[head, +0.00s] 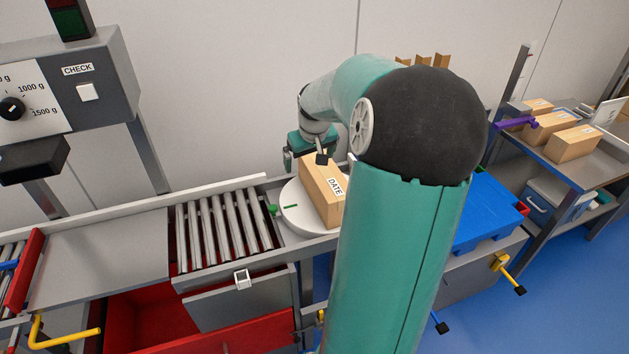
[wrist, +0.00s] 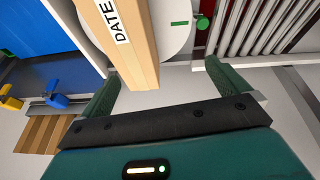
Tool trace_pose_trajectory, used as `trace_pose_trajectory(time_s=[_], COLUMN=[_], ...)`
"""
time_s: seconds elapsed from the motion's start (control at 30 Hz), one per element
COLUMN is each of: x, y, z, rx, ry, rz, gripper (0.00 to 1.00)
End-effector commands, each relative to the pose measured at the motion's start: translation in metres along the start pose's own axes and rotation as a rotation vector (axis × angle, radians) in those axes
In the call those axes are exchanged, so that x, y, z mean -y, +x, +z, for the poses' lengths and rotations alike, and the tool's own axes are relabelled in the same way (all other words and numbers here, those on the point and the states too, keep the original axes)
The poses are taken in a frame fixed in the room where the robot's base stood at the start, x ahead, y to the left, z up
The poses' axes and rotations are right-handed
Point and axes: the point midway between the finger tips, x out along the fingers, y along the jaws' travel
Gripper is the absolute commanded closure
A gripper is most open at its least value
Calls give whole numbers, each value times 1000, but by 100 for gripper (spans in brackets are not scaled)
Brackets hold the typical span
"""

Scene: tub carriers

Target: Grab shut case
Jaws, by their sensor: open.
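A closed tan carton (head: 322,190) with a white DATE label lies on a round white turntable (head: 292,214) in the head view. My gripper (head: 306,158) is open and empty at the far end of the carton. In the wrist view the carton (wrist: 130,55) points in between the two open fingers of my gripper (wrist: 163,76), closer to the left finger. Bare room shows between the carton and the right finger. I cannot tell how far the fingers reach down beside it. My arm hides the turntable's right side in the head view.
A roller conveyor (head: 222,230) adjoins the turntable on the left. A grey control box marked CHECK (head: 105,85) stands at upper left. Several cartons (head: 573,143) sit on a bench at right. A wall stands behind.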

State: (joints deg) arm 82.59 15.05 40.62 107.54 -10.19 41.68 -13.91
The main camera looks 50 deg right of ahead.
Motion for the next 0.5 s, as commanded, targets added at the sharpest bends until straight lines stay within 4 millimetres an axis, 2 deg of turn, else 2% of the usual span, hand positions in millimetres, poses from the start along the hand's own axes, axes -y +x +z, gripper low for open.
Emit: trace_pose_trajectory(time_s=[0.03, 0.2, 0.37, 0.5], x=[-20, -62, -74, -73], y=[6, 15, 22, 43], z=[1, 1, 1, 0], rx=[-9, -41, -52, -51], ry=[30, 85, 100, 99], rz=[-11, -31, -37, -40], gripper=[0, 0, 0, 0])
